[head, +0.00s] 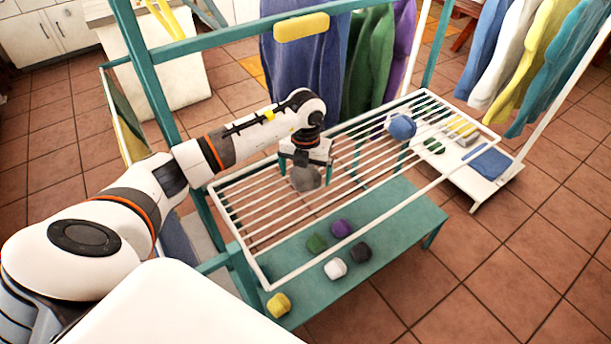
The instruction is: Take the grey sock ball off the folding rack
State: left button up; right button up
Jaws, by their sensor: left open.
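The grey sock ball (306,178) sits on the white bars of the folding rack (257,222), left of the rack's middle. My left gripper (307,172) is right above it, pointing down, with its fingers apart on either side of the ball. The gripper hides the top of the ball, and I cannot tell whether the fingers touch it. My right gripper is not in view.
A blue ball (402,127) lies at the rack's far end. Below the rack, a teal bench (400,215) holds several coloured balls, with a yellow one (278,304) at its near end. Clothes (372,62) hang behind. A teal frame (150,85) stands at left.

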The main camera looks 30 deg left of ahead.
pick_arm(q)
jog(key=c, duration=1.1)
